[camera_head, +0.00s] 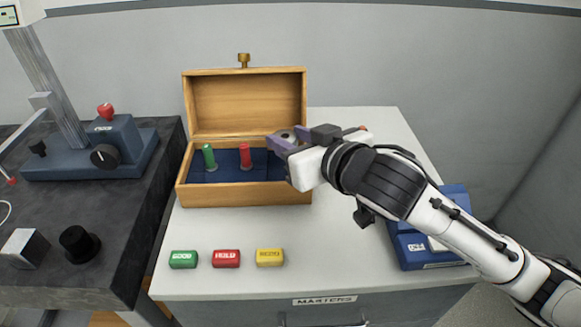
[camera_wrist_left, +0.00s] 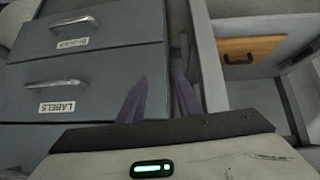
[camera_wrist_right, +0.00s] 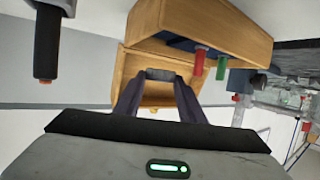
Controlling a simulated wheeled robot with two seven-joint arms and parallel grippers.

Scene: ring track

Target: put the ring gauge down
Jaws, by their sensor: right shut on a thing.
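My right gripper (camera_head: 289,139) is shut on the grey ring gauge (camera_head: 287,135), which is small and partly hidden by the fingers. It holds the gauge over the right part of the open wooden box (camera_head: 245,199). In the right wrist view the ring gauge (camera_wrist_right: 160,75) shows between the fingertips. A green-handled plug (camera_head: 209,156) and a red-handled plug (camera_head: 245,155) stand in the box's dark blue lining, left of the gripper. My left gripper (camera_wrist_left: 160,95) is open and empty in front of grey drawers; the head view does not show it.
Green (camera_head: 183,259), red (camera_head: 226,258) and yellow (camera_head: 270,257) labelled blocks lie in a row at the front of the white top. A blue device (camera_head: 415,247) sits at right, partly behind my arm. A dark bench (camera_head: 105,235) with a gauge stand is at left.

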